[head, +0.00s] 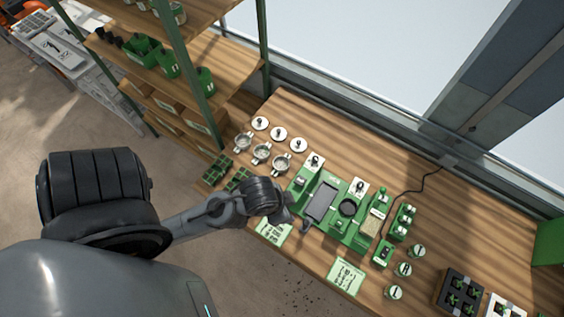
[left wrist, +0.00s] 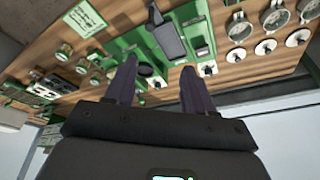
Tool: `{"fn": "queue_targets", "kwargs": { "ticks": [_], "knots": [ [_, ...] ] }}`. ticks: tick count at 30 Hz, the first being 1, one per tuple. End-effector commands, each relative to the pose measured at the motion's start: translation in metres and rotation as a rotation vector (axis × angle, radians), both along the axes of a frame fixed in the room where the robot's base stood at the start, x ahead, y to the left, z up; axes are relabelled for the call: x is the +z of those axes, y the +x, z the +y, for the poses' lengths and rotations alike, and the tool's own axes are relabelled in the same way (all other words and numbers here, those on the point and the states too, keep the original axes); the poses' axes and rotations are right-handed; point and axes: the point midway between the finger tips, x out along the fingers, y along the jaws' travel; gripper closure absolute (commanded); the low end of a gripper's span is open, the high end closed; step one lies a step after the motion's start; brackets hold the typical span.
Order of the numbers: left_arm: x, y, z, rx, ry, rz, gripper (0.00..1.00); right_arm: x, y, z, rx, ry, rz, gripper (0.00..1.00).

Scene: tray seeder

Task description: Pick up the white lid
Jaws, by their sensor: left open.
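Three round white lids with dark knobs stand in a row on the wooden bench: far left (head: 260,123), middle (head: 279,133) and right (head: 298,144). They also show at the right of the left wrist view, one at the edge (left wrist: 297,38), one in the middle (left wrist: 265,47) and one nearer the green machine (left wrist: 236,55). My left gripper (left wrist: 158,64) is open, with nothing seen between its fingers. In the head view it (head: 284,213) is over the front of the green machine (head: 335,228), apart from the lids; its fingers are mostly hidden there by the wrist.
Three metal cups (head: 262,152) stand in front of the lids. Green seedling trays (head: 217,170) lie at the bench's left edge. White knobbed pieces (head: 315,160) sit on the machine's back. A wooden shelf rack (head: 188,97) stands left of the lids; a window frame runs behind.

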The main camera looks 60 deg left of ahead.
Motion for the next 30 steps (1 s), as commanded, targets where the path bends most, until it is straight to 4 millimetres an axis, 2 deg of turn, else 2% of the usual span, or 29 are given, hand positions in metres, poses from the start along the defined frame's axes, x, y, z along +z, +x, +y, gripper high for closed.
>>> {"fn": "queue_targets", "kwargs": {
  "ticks": [10,18,20,30],
  "knots": [
    [0.0002,0.0001,-0.0016,0.005,-0.007,0.0,0.46,-0.0002,-0.0002,-0.0018,0.005,-0.008,0.0,0.0],
    [0.0,0.0,-0.0006,0.002,-0.003,0.0,0.07,-0.0001,-0.0002,-0.0013,0.004,-0.006,0.0,0.0],
    [0.0,-0.0001,-0.0001,0.0,0.0,0.0,0.0,-0.0001,-0.0001,-0.0011,0.004,-0.005,0.0,0.0],
    [-0.0002,0.0017,0.0001,0.001,0.0,-0.008,0.0,0.0001,0.0,-0.0007,0.0,-0.001,0.0,0.0]
  ]
}}
